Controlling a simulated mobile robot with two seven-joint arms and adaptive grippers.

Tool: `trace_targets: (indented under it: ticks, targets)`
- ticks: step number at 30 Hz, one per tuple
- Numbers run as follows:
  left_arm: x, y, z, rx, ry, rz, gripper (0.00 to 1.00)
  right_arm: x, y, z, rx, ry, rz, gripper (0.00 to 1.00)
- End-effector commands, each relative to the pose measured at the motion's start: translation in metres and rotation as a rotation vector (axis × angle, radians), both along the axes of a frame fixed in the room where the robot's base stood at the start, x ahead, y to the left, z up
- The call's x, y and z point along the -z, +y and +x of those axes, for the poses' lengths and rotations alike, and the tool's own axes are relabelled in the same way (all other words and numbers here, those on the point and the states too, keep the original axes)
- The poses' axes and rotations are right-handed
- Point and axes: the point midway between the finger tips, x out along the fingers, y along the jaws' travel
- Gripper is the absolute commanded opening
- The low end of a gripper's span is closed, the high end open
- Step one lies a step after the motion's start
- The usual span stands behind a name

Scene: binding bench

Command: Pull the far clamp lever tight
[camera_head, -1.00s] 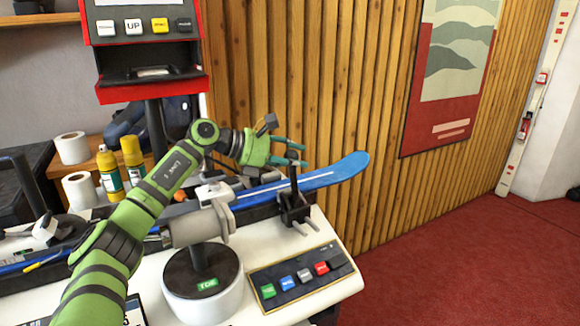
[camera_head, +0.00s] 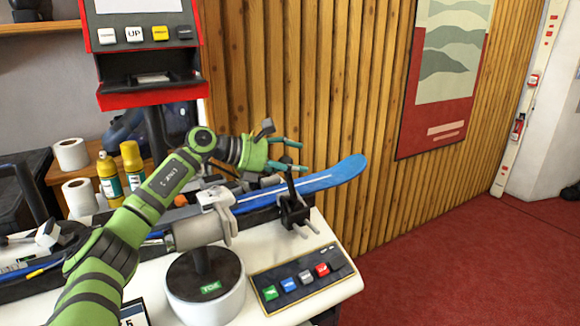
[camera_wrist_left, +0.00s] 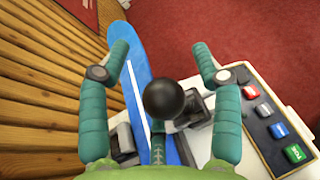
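The far clamp (camera_head: 293,212) is a black clamp gripping the blue ski (camera_head: 340,173) near its tip, with a dark upright lever. In the left wrist view the lever's round black knob (camera_wrist_left: 165,98) sits between the fingers, with space on both sides. My left gripper (camera_head: 296,156) is open, at the lever's upper end in the head view; its teal fingers are spread in the left wrist view (camera_wrist_left: 160,62). The knob is hard to make out in the head view. My right gripper is in neither view.
A grey-white clamp body (camera_head: 215,200) holds the ski nearer the left. A button panel (camera_head: 303,275) lies on the white bench front. A red machine (camera_head: 150,60) stands behind, and a wooden slat wall (camera_head: 300,90) runs close behind the ski.

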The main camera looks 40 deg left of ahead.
Motion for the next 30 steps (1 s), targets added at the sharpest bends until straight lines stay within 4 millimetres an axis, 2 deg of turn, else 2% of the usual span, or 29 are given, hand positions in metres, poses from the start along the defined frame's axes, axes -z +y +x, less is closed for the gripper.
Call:
trace_targets:
  ticks: [1,11,16,24,30]
  targets:
    - [0.025,-0.025,-0.016,0.105,0.103,0.005,0.59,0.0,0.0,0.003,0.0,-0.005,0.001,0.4]
    - [0.024,-0.021,-0.018,0.101,0.102,0.005,0.59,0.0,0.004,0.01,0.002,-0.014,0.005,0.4]
    - [0.015,-0.002,-0.032,0.081,0.089,0.006,0.59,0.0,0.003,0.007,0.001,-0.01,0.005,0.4]
    - [-0.01,0.045,-0.067,0.03,0.05,-0.001,0.59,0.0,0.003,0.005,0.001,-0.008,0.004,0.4]
    - [-0.022,0.065,-0.082,0.01,0.027,-0.006,0.59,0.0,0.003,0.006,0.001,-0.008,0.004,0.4]
